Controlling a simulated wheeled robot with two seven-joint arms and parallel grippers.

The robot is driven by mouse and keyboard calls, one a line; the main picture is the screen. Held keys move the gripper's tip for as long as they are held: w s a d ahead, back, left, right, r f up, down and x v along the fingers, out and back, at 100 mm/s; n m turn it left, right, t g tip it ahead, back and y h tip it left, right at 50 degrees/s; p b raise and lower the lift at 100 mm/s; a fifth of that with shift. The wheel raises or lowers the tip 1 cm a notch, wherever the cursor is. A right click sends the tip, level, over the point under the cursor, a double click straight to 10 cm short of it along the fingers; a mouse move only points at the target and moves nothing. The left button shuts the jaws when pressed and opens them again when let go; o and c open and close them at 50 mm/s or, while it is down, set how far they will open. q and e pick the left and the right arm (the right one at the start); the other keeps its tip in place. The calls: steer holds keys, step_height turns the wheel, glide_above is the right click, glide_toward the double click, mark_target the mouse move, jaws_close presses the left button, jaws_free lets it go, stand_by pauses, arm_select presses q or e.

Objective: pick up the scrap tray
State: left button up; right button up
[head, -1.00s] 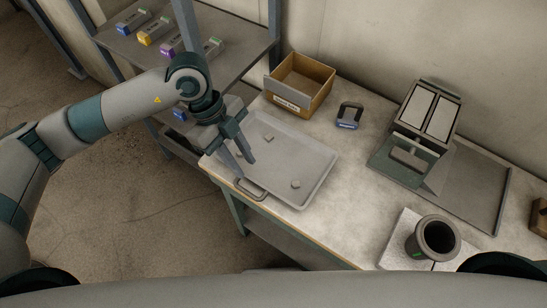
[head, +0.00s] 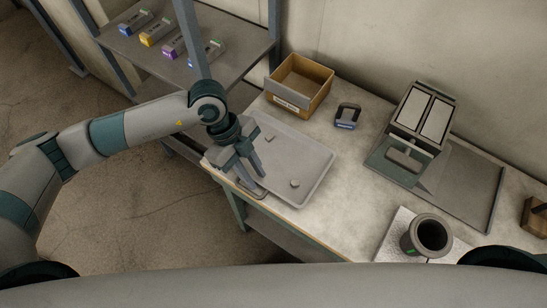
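The scrap tray (head: 314,162) is a shallow light-grey tray lying on the near left part of the workbench. It holds a few small grey scraps, one of them a lump (head: 294,183) near its front right. A metal loop handle (head: 247,193) sticks out at its near edge, partly covered by my fingers. My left gripper (head: 253,184) points down at this handle from above, over the tray's near left corner. Its fingers look apart. I cannot tell whether they touch the handle. My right gripper is not in view.
A machine with two pale panels (head: 423,112) is at the right, and a dark cup (head: 428,236) at the front right. A shelf post (head: 191,40) rises behind my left arm.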

arm_select(q)
jaws_close()
steer(key=shift+r, duration=0.1)
steer(key=shift+r+b, duration=0.3)
steer(key=shift+r, duration=0.2)
step_height(320, 180, up, 9)
steer(key=b, duration=0.2)
